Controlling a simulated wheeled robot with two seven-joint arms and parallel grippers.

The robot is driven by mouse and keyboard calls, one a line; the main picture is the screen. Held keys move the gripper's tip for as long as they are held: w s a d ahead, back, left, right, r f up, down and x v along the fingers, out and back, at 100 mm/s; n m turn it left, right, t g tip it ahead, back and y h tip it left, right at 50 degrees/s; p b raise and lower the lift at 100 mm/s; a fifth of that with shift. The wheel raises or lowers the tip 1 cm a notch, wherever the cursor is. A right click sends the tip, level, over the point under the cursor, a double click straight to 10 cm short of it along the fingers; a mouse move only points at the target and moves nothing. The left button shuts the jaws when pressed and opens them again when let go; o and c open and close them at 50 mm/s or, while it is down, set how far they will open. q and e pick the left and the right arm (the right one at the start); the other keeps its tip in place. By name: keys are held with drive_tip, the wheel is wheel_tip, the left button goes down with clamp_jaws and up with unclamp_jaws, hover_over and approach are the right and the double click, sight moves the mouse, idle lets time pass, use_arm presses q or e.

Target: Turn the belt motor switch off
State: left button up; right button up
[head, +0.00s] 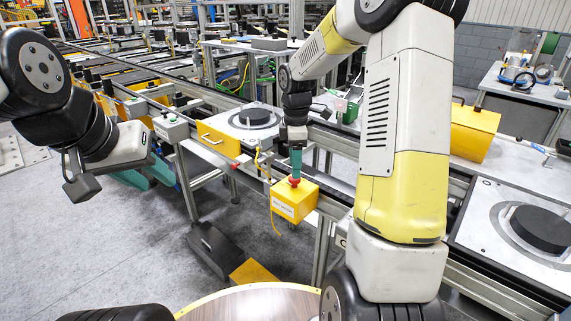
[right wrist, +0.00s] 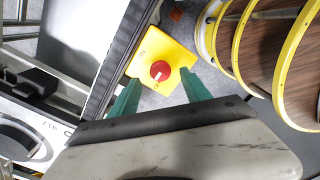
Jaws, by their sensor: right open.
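The belt motor switch is a yellow box (head: 295,203) with a red knob (head: 294,181) on top, mounted at the conveyor's near side. In the right wrist view the red knob (right wrist: 161,70) has a short white mark on its lower part, and small lettering on the yellow face is too small to read surely. My right gripper (head: 296,160) points down just above the knob. Its teal fingers (right wrist: 160,92) are apart on either side of the knob, with nothing between them. My left gripper (head: 146,174) hangs at the left, its teal fingers apart and empty.
A conveyor with pallets carrying dark discs (head: 540,229) runs behind the switch. A yellow-fronted unit (head: 218,139) stands left of it. A round wooden top with a yellow rim (head: 255,302) is in front. Grey floor (head: 110,235) is open at the left.

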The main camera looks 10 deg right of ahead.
drive_tip(key=shift+r, duration=1.95)
drive_tip(key=shift+r, duration=0.1)
drive_tip(key=s+r+m+t, duration=0.2)
drive_tip(key=s+m, duration=0.3)
drive_tip(key=s, duration=0.3)
drive_tip(key=s+a+r+m+t+y, duration=0.1)
drive_tip(key=s+r+m+t, duration=0.1)
drive_tip(key=s+r+m, duration=0.3)
drive_tip(key=s+r+m+t+y, duration=0.1)
drive_tip(key=s+r+m, duration=0.3)
drive_tip(key=s, duration=0.7)
drive_tip(key=shift+a+r+m+t, duration=0.15)
drive_tip(key=shift+a+m+t, duration=0.35)
drive_tip(key=shift+m, duration=0.6)
drive_tip(key=shift+d, duration=0.1)
